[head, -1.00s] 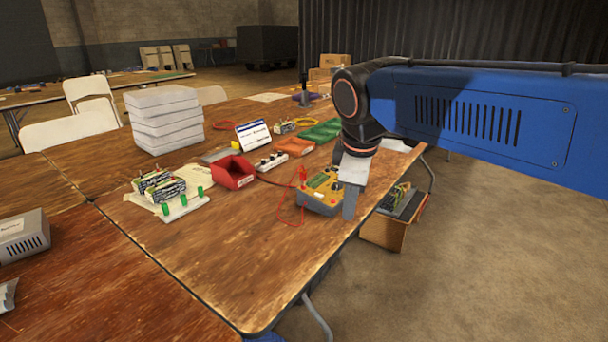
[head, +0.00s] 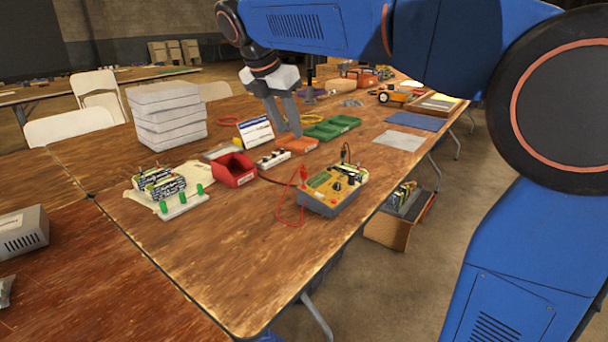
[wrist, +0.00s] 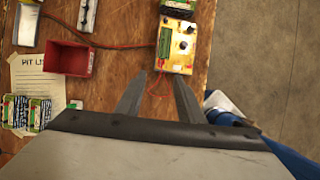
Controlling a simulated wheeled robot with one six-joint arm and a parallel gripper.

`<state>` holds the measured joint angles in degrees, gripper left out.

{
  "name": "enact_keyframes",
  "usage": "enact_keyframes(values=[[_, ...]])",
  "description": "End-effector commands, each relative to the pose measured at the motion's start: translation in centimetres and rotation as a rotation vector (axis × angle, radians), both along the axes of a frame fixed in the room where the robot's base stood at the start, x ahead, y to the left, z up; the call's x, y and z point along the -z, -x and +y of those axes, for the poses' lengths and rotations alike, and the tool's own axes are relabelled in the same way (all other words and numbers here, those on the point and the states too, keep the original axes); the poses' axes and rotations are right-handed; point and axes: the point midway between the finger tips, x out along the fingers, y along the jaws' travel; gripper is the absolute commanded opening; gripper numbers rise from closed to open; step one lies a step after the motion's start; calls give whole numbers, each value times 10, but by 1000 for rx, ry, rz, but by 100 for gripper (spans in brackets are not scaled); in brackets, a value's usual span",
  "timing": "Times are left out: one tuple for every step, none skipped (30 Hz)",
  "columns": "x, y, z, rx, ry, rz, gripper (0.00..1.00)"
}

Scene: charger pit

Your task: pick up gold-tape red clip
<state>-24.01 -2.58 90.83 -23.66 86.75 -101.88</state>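A red clip (head: 303,175) stands at the left end of the yellow-topped grey tester (head: 333,190) near the table's right edge. A thin red lead loops down beside it. Gold tape on the clip is too small to make out. The tester also shows in the wrist view (wrist: 177,50), with the red lead (wrist: 157,86) below it; I cannot pick out the clip there. My gripper (head: 284,130) is raised in front of the orange tray, up and left of the tester in the head view. Its fingers (wrist: 160,78) are apart and empty.
The front tabletop (head: 235,265) is clear.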

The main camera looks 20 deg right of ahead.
Motion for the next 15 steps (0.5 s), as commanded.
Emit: enact_keyframes(values=[[8, -1, -4, 2, 1, 2, 35], [13, -2, -6, 3, 0, 2, 35], [20, -4, -8, 3, 0, 2, 35], [25, -6, -10, 3, 0, 2, 35], [29, -7, -12, 3, 0, 2, 35], [36, -8, -14, 3, 0, 2, 35], [41, -10, -16, 3, 0, 2, 35], [46, -11, -17, 4, 0, 2, 35], [52, -13, -20, 4, 0, 2, 35], [57, -14, -22, 4, -1, 2, 35], [62, -15, -23, 4, -1, 2, 35], [69, -17, -25, 4, -1, 2, 35], [73, -18, -27, 4, -1, 2, 35], [77, -19, -28, 4, -1, 2, 35], [83, -20, -30, 4, -1, 2, 35]])
